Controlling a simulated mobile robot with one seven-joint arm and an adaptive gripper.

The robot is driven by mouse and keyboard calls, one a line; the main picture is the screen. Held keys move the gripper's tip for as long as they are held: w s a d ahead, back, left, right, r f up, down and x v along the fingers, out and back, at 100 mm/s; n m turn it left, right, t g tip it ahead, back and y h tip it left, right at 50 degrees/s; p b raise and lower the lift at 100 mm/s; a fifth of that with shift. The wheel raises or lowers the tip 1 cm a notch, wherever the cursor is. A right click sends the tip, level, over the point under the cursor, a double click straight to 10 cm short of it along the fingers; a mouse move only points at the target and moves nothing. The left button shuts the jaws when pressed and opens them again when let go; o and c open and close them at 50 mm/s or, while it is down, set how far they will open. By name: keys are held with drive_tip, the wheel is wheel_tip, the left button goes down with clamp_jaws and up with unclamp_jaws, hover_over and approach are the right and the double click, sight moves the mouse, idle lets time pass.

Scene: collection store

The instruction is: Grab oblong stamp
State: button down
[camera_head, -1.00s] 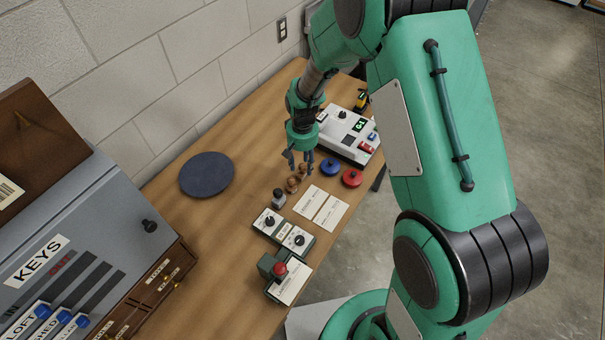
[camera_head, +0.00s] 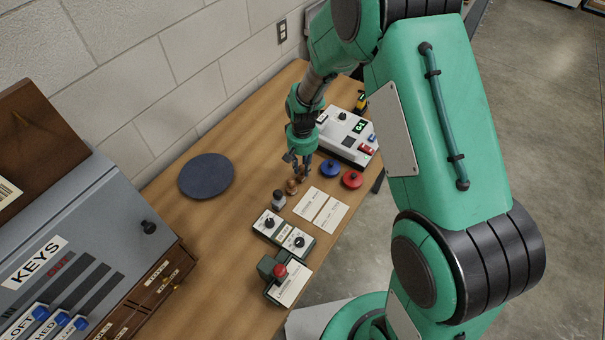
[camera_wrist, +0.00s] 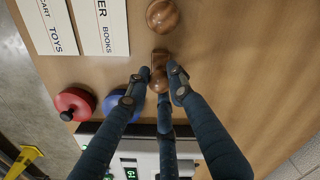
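Two brown wooden stamps stand on the wooden table. The one between my fingers, the oblong stamp (camera_wrist: 159,59), has a narrow block-like base and a round knob in the wrist view. The other stamp (camera_wrist: 162,15) shows as a round knob just beyond it; it also shows in the head view (camera_head: 291,187). My gripper (camera_wrist: 158,77) points down over the oblong stamp, fingertips close on both sides of it and seemingly touching. A further finger reaches the knob from below in the picture. In the head view, my gripper (camera_head: 301,177) largely hides the held stamp.
Two white label cards (camera_head: 321,206) lie beside the stamps. A blue knob (camera_head: 329,168) and a red knob (camera_head: 352,178) sit close to my gripper. A grey control box (camera_head: 347,135) stands behind. A small grey-topped item (camera_head: 278,199) and switch boxes (camera_head: 284,235) are nearer.

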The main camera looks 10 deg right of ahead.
sight(303, 168)
drive_tip(key=shift+r, duration=0.1)
drive_tip(key=shift+r, duration=0.5)
drive_tip(key=r, duration=0.1)
drive_tip(key=r+p, duration=0.1)
drive_tip(key=shift+s+r, duration=0.35)
drive_tip(key=s+d+r+p, duration=0.1)
drive_tip(key=s+d+p, duration=0.1)
drive_tip(key=s, duration=1.3)
drive_tip(key=shift+s+p, duration=0.15)
drive_tip(key=shift+p, duration=0.3)
